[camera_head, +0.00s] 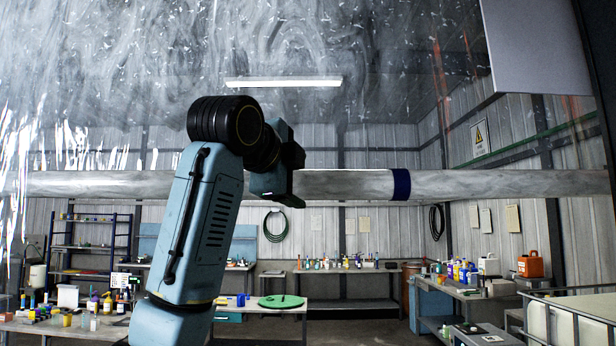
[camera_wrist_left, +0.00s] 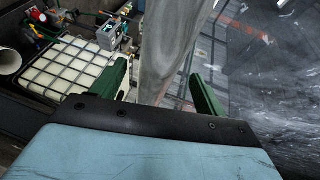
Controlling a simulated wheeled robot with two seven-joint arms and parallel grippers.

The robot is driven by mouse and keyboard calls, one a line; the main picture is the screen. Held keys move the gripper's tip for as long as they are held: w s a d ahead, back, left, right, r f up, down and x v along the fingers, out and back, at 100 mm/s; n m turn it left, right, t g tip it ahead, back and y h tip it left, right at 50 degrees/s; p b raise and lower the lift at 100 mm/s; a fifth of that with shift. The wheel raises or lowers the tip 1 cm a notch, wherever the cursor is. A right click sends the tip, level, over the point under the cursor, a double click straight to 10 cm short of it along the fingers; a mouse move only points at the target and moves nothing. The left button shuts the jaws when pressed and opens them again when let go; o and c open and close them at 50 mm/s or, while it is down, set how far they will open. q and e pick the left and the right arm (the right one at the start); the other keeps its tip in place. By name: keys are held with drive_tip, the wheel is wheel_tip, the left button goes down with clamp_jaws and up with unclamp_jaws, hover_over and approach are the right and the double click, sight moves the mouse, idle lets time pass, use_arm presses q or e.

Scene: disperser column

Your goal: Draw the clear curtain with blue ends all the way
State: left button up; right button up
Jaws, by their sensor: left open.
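A grey, smeared horizontal bar (camera_head: 340,184) crosses the head view at mid height, with one blue band (camera_head: 401,184) right of my arm. Above it spreads a see-through, scratched and streaked sheet (camera_head: 330,40), which looks like the clear curtain; whether bar and sheet are joined I cannot tell. My left gripper (camera_head: 283,185) is at the bar, just left of the blue band, partly hidden by its own wrist. In the left wrist view, the open green fingers of the left gripper (camera_wrist_left: 160,88) stand on either side of the bar (camera_wrist_left: 172,45), with gaps visible. My right gripper is not seen.
Behind the bar are a shelf (camera_head: 90,245) at left and benches with bottles, including a right bench (camera_head: 440,290). A white tank in a metal cage (camera_head: 570,306) stands at lower right. A pale panel (camera_head: 535,45) hangs at upper right.

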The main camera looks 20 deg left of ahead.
use_arm(q)
drive_tip(key=p+x, duration=0.2)
drive_tip(key=x, duration=0.3)
drive_tip(key=shift+w, duration=0.3)
